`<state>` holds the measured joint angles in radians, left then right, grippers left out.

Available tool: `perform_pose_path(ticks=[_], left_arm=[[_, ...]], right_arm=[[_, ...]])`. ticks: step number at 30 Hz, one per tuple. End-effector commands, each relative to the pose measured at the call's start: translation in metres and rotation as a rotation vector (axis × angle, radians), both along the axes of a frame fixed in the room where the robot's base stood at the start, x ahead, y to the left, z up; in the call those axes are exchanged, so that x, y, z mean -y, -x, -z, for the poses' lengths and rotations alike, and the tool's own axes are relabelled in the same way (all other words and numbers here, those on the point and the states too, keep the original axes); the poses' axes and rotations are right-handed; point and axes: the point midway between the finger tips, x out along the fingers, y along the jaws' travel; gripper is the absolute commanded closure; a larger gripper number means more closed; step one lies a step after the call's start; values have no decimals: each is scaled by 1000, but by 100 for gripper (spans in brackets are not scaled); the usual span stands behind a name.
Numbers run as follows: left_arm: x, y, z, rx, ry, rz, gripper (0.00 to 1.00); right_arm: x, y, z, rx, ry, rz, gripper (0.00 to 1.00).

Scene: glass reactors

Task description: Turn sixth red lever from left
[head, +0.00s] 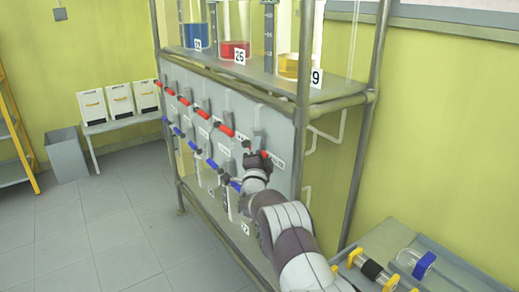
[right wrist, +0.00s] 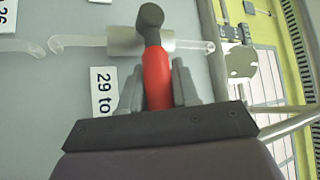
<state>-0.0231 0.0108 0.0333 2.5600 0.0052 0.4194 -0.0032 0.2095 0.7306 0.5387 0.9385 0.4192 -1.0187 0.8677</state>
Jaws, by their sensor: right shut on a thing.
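A row of red levers (head: 204,114) runs along the grey panel (head: 287,168), from upper left down to the right. My right gripper (head: 259,158) is at the right end of this row. In the right wrist view its fingers (right wrist: 158,88) are shut on a red lever (right wrist: 157,74), one on each side of the handle. The lever's dark round hub (right wrist: 150,16) sits in front of a grey valve pipe. A label reading "29 to" (right wrist: 103,92) is beside it. In the head view the gripper hides part of this lever. My left gripper is not in view.
Blue levers (head: 211,163) form a lower row on the panel. Glass reactors with blue, red and yellow liquid (head: 286,66) stand on the shelf above. A frame post (head: 303,120) rises close to my right arm. A tray with glass parts (head: 440,250) is at lower right.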

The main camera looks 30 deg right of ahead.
Motion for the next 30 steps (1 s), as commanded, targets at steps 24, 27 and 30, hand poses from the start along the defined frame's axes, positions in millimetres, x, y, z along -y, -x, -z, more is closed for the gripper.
perform_pose_path(ticks=[24,27,30], left_arm=[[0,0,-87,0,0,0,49],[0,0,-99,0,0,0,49],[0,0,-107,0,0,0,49]], right_arm=[[-2,-10,-36,-493,67,-1,100],[-2,-12,-37,-535,73,-1,100],[-2,-13,-37,-568,79,-1,100]])
